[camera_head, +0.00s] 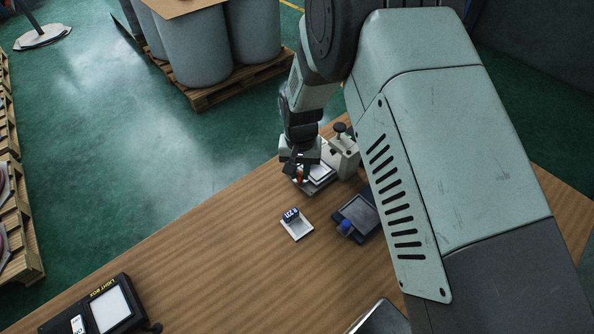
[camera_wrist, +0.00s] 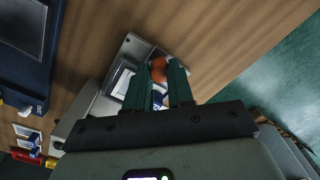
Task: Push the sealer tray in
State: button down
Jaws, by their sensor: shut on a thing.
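The sealer (camera_head: 345,160) is a pale grey block with a black knob on top, standing on the wooden table. Its light metal tray (camera_head: 321,174) sticks out to the left of the block, and also shows in the wrist view (camera_wrist: 120,80). A round orange knob (camera_wrist: 158,68) is at the tray's outer end. My gripper (camera_head: 299,173) is low over that end, fingers pointing down, shut on the orange knob. In the wrist view the two dark green fingers (camera_wrist: 160,80) stand on either side of it. The fingers hide part of the tray.
A small white dish (camera_head: 297,231) with a blue-and-white box (camera_head: 290,215) stands in front of the sealer. A dark device (camera_head: 358,214) with a blue part is to the right. A light box (camera_head: 110,306) lies at the near left. The table's left middle is clear.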

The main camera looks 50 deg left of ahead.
jog(key=shift+w, duration=1.4)
jog(key=c, duration=1)
grip_release()
notch_tip(320, 180, up, 11)
jog(key=shift+f, duration=0.1)
